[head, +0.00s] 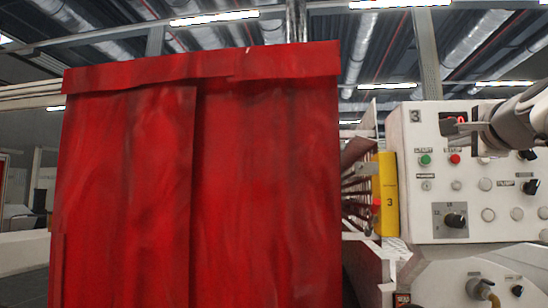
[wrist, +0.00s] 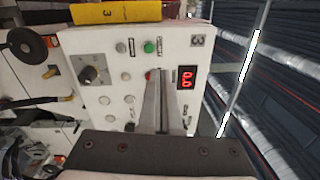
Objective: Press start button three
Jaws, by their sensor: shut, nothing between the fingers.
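A white control panel (head: 418,212) marked 3 stands at the right of the head view. The green start button (head: 425,160) sits at its upper left, under a small label. A red button (head: 455,158) is just right of it. In the wrist view the green button (wrist: 149,47) shows clear beyond my fingertips, and the red button is partly hidden by my fingers. My gripper (head: 450,127) is shut and empty, in front of the panel's upper part. Its shut fingers (wrist: 162,72) point toward the panel near the red digital display (wrist: 186,78). I cannot tell the exact gap to the panel.
A large red curtain (head: 190,190) fills the left and middle of the head view. A yellow post marked 3 (head: 388,195) stands at the panel's left edge. Black knobs (head: 455,220) and several pale buttons lie lower on the panel. A valve (head: 482,290) is below.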

